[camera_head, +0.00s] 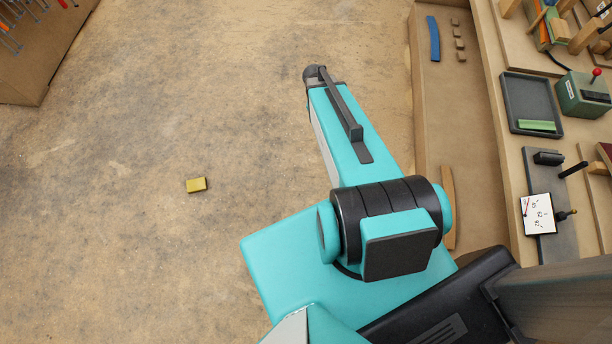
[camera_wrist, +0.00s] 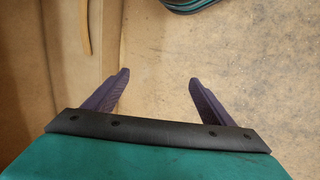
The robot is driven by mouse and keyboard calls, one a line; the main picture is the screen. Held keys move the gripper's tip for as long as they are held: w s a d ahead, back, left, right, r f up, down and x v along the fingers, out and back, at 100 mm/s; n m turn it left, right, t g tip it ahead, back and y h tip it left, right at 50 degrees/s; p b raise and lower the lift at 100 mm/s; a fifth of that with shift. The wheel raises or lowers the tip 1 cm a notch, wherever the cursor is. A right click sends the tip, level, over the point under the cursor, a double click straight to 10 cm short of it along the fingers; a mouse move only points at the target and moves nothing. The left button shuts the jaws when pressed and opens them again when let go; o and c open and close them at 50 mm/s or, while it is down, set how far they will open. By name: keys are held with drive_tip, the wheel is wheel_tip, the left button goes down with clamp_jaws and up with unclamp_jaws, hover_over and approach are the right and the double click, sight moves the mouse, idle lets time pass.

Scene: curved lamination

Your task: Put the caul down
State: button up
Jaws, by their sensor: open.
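My gripper (camera_wrist: 158,84) shows in the wrist view with its two dark fingers spread apart. Nothing is between them, and bare mottled brown surface lies behind them. In the head view my arm hides the gripper. No piece is plainly marked as the caul. A curved wooden strip (camera_head: 449,206) lies on the tan strip at right, partly behind my arm. A similar curved wooden strip (camera_wrist: 82,27) is at upper left in the wrist view, apart from the fingers. A blue curved piece (camera_head: 433,38) lies at the top of the same tan strip.
A small yellow block (camera_head: 196,185) lies on the open brown floor (camera_head: 130,250). Several small wooden blocks (camera_head: 459,44) sit beside the blue piece. A dark tray (camera_head: 512,88) with a green piece (camera_head: 537,125) and a green box (camera_head: 583,94) are at right. The left floor is mostly clear.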

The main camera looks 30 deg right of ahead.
drive_tip(key=s+a+f+n+g+y, duration=0.1)
drive_tip(key=s+a+f+n, duration=0.2)
drive_tip(key=s+a, duration=0.5)
drive_tip(key=s+a+f+n+g+y, duration=0.1)
drive_tip(key=s+a+f+n+y, duration=0.1)
drive_tip(key=s+a+f, duration=0.3)
drive_tip(key=s+a+n, duration=0.1)
drive_tip(key=s+a, duration=0.2)
drive_tip(key=a, duration=0.4)
drive_tip(key=shift+s+a+f+n, duration=0.25)
drive_tip(key=shift+f+n, duration=0.05)
